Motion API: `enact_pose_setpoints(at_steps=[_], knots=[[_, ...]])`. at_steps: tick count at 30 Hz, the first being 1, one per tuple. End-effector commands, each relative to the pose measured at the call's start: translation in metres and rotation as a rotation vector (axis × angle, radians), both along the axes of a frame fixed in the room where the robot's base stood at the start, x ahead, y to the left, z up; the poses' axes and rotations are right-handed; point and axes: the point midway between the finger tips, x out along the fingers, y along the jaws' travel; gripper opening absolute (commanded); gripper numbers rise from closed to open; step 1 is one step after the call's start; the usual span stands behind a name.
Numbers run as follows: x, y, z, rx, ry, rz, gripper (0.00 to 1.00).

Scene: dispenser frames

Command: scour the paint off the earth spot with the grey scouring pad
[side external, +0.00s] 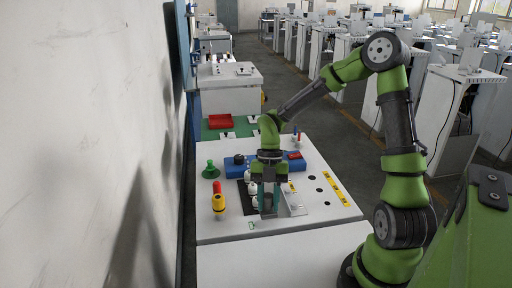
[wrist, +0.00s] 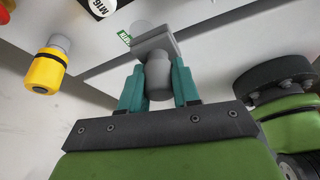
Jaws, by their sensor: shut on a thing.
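My gripper (side external: 268,203) points down over the front part of the white bench top. Its teal fingers, also in the wrist view (wrist: 158,88), are shut on the round grey handle of the grey scouring pad (wrist: 155,47). The pad's flat block sticks out beyond the fingertips. A small green-marked spot, which looks like the earth spot (side external: 251,225), lies on the bench near the front edge, just left of the gripper. In the wrist view a green mark (wrist: 123,37) and a pale grey patch show beside the pad, partly hidden by it. I cannot tell whether the pad touches the surface.
A green piece (side external: 210,172) stands further back. Blue blocks (side external: 236,166) and a red tray (side external: 220,121) lie behind. The front bench strip is mostly clear.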

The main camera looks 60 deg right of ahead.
Motion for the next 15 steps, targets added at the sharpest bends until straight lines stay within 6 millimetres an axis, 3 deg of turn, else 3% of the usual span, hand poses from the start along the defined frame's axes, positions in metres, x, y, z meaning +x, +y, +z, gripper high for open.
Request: enact_pose_setpoints(at_steps=[15], knots=[[0.000, 0.000, 0.043, -0.002, -0.001, -0.002, 0.00]])
